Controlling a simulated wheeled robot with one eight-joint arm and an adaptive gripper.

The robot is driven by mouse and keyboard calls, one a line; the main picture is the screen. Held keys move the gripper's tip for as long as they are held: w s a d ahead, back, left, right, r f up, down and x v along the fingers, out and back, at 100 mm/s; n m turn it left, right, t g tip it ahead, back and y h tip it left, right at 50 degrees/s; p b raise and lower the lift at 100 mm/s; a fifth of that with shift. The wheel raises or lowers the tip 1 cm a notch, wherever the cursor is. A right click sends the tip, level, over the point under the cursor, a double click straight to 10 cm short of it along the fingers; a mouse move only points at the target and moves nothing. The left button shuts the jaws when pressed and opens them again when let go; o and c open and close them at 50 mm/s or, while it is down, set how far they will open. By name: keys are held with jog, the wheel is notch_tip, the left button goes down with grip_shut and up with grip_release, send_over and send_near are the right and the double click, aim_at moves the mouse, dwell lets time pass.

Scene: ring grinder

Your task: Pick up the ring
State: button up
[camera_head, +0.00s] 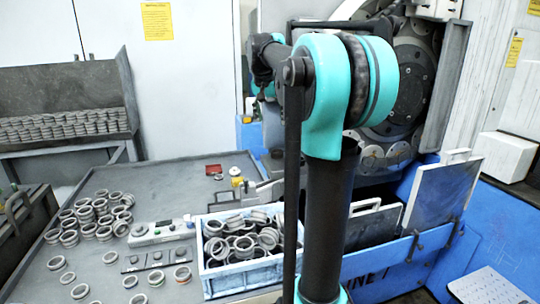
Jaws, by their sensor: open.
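Many grey metal rings are in view, and I cannot tell which one is the ring of the task. A cluster of rings (103,211) lies on the left of the grey table (150,185), some stacked. Several single rings (80,291) lie apart near the table's front. More rings (240,240) lie jumbled in a blue and white crate (236,276) at the middle. My teal and black arm stands upright right of the crate and bends away at the top. My gripper does not show; the arm's far end is hidden behind its own upper joint.
A small control box (161,232) and a button panel (155,257) sit between the ring cluster and the crate. Rows of rings fill a rack (65,125) at the back left. The grinder (412,85) and a blue housing (455,265) stand on the right.

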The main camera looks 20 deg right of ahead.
jog(key=x, duration=1)
jog(key=shift+f, duration=0.25)
jog(key=shift+s+x, duration=0.2)
jog(key=shift+x, duration=2.65)
jog(key=shift+c, duration=0.2)
jog(key=c, duration=1.3)
jog(key=shift+r, duration=0.1)
notch_tip(320, 180, up, 9)
jog(key=shift+s+r, duration=0.2)
jog(key=shift+s, duration=3.3)
jog(key=shift+s+r, duration=0.2)
jog(key=shift+s, duration=3.3)
